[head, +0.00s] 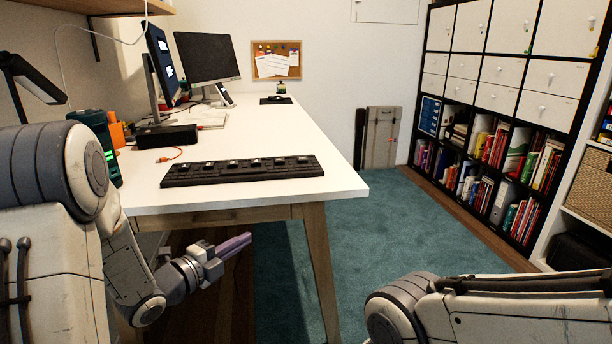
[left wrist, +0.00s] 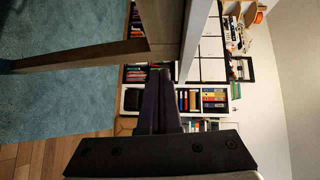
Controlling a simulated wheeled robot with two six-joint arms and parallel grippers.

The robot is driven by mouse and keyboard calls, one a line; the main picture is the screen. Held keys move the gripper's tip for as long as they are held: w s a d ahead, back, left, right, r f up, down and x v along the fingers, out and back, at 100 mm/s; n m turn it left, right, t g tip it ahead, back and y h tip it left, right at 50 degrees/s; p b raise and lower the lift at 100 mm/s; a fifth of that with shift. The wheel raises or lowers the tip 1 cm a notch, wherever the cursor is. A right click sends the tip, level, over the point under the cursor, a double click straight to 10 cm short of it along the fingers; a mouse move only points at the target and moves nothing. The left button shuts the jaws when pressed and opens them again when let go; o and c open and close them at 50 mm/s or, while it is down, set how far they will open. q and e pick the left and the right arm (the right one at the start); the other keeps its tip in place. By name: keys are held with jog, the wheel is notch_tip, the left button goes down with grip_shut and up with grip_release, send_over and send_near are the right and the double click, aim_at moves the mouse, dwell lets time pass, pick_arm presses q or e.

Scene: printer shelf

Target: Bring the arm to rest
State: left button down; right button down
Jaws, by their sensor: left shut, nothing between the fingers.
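My left gripper (head: 232,246) is in the head view, below the white desk top and left of the desk's front wooden leg. Its purple-grey fingers are together with nothing between them. In the left wrist view the shut fingers (left wrist: 159,100) point away from the camera, close to the desk's wooden frame. My left arm comes down from the left side of the head view. My right arm shows at the lower right of the head view, but its gripper is out of frame.
The white desk (head: 240,120) holds a black keyboard-like strip (head: 243,170), a black box (head: 167,136) and two monitors (head: 207,58). Its wooden leg (head: 320,270) stands right of my left gripper. Shelves with books (head: 490,140) line the right. The teal carpet (head: 420,230) between is clear.

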pick_arm(q)
jog(key=s+d+f+n+g+y, duration=0.4)
jog(key=s+d+n+g+y, duration=0.3)
jog(key=d+n, duration=0.35)
jog(key=s+d+n+g, duration=0.2)
jog(key=s+n+g, duration=0.15)
jog(key=s, duration=0.85)
jog(key=s+d+n+g, duration=0.2)
jog(key=s+d+g, duration=0.15)
jog(key=s, duration=0.85)
notch_tip(320, 180, up, 37)
jog(key=a+p, duration=0.1)
jog(key=p, duration=3.7)
jog(key=shift+r+g, duration=0.2)
jog(key=shift+g, duration=0.2)
